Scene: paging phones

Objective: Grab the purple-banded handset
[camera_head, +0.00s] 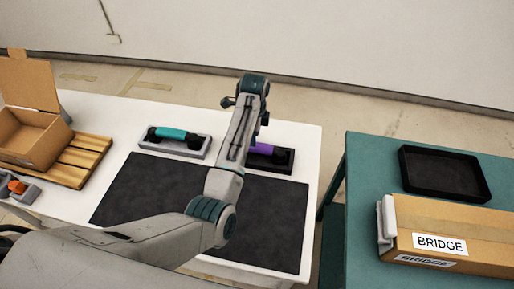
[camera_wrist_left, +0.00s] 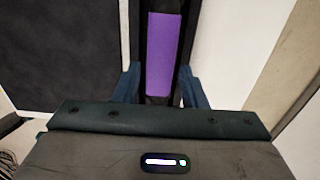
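The purple-banded handset (camera_head: 264,149) lies in a dark cradle (camera_head: 284,167) at the back right of the white table, partly hidden by my left arm in the head view. In the left wrist view its purple band (camera_wrist_left: 165,50) runs upward in the picture. My left gripper (camera_wrist_left: 159,78) is open, with its two blue fingers on either side of the handset's near end and a narrow gap visible. In the head view its fingers are hidden behind the forearm. A teal-banded handset (camera_head: 172,133) rests in a grey cradle to the left. My right gripper is not in view.
A dark mat (camera_head: 150,190) covers the table's middle. An open cardboard box (camera_head: 32,135) stands on a wooden pallet (camera_head: 88,155) at left, near an orange-and-grey object (camera_head: 16,188). A green table (camera_head: 365,160) at right holds a black tray (camera_head: 444,172) and a BRIDGE box (camera_head: 460,220).

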